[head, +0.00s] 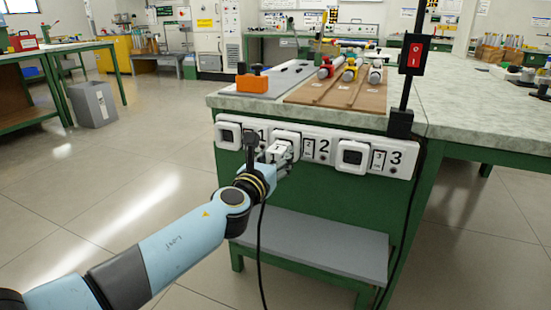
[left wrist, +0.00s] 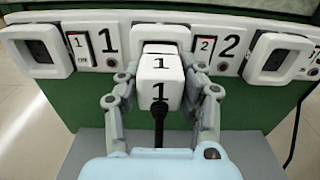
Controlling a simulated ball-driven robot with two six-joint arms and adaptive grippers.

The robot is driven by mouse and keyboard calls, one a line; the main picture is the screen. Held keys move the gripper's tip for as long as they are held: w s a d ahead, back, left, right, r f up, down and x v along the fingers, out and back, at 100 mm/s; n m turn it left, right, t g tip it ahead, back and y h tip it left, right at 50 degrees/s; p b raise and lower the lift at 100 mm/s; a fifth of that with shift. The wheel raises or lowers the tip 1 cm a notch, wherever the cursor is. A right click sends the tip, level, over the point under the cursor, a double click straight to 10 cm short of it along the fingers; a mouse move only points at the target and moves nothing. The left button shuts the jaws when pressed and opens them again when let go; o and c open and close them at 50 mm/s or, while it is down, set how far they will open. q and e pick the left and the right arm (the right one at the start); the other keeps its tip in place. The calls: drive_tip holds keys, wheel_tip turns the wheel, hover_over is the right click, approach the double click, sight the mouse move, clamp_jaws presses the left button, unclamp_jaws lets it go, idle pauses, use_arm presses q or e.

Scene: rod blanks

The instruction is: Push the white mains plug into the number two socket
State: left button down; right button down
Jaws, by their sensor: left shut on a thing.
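The white mains plug (left wrist: 160,82), marked with a 1, is between the fingers of my left gripper (left wrist: 162,96), which is shut on it. In the head view the plug (head: 279,151) is at the number two socket (head: 285,136). The socket's white frame (left wrist: 164,33) shows behind the plug in the left wrist view. The plug hides the socket's opening, so I cannot tell how far in it sits. A black cable (head: 260,250) hangs from the plug. My right gripper is not in view.
The number one socket (head: 228,134) is to the left and the number three socket (head: 352,157) to the right, on the bench's front. A grey shelf (head: 310,248) lies below. A red switch (head: 415,54) is on a black post. Coloured-ended rods (head: 327,70) and an orange block (head: 252,84) lie on top.

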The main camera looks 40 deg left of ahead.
use_arm(q)
drive_tip(key=shift+x, duration=1.1)
drive_tip(key=c, duration=0.7)
unclamp_jaws()
drive_tip(key=v, duration=1.2)
